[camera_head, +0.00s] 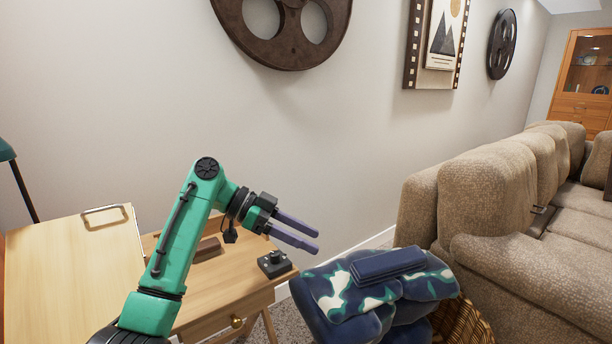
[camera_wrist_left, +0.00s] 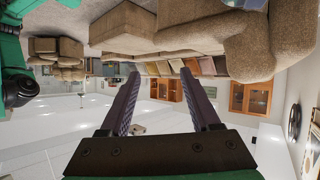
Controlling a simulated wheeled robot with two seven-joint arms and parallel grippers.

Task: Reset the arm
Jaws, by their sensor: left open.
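My left gripper (camera_head: 312,240) is at the end of the green left arm, which comes in from the lower left in the head view. It is open, with its two purple-grey fingers apart and nothing between them. It is raised over the wooden side table and points right. In the left wrist view the two fingers (camera_wrist_left: 165,85) stand apart, and the room beyond appears upside down. My right gripper is in neither view.
Below the gripper is a wooden side table (camera_head: 240,272) with a small black joystick-like device (camera_head: 274,263). Blue patterned fabric (camera_head: 345,295) bearing a dark blue case (camera_head: 388,264) lies on a wicker basket (camera_head: 462,322). A brown sofa (camera_head: 480,195) stands right. The wall (camera_head: 330,130) is behind.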

